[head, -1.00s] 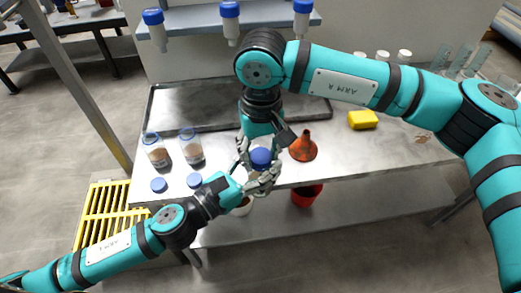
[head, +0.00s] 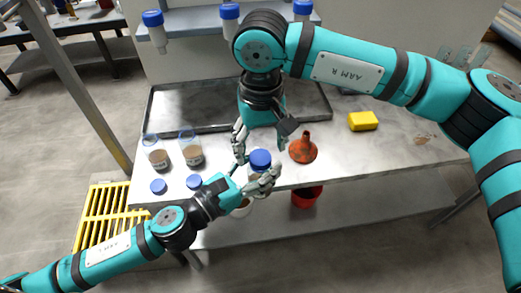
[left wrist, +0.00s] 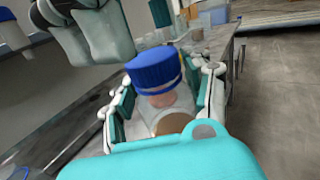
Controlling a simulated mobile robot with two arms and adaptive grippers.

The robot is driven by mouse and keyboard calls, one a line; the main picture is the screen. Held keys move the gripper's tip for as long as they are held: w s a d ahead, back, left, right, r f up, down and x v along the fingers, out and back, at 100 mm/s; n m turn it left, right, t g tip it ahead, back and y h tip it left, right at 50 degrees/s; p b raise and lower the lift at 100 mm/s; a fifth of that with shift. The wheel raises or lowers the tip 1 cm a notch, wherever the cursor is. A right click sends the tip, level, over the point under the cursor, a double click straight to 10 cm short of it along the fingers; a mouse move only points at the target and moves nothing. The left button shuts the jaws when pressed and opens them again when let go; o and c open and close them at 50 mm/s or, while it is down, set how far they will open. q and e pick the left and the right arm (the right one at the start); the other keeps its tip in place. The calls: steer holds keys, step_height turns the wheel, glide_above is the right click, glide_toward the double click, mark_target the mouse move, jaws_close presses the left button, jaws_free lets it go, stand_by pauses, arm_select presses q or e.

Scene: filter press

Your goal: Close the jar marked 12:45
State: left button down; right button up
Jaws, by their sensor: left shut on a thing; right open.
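No time mark is readable on this jar. My right gripper (head: 258,136) is open and empty, just above and behind the lid. Two lidless jars with brown contents, left (head: 158,156) and right (head: 191,150), stand on the table; their labels are unreadable.
Two loose blue lids (head: 158,186) (head: 194,181) lie near the table's front edge. A dark tray (head: 190,105) lies behind. A red bucket (head: 306,197) is below.

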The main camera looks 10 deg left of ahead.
steer(key=shift+r, duration=0.8)
steer(key=o, duration=0.6)
steer(key=shift+c, duration=0.2)
step_height(320, 180, up, 12)
steer(key=shift+f, duration=0.1)
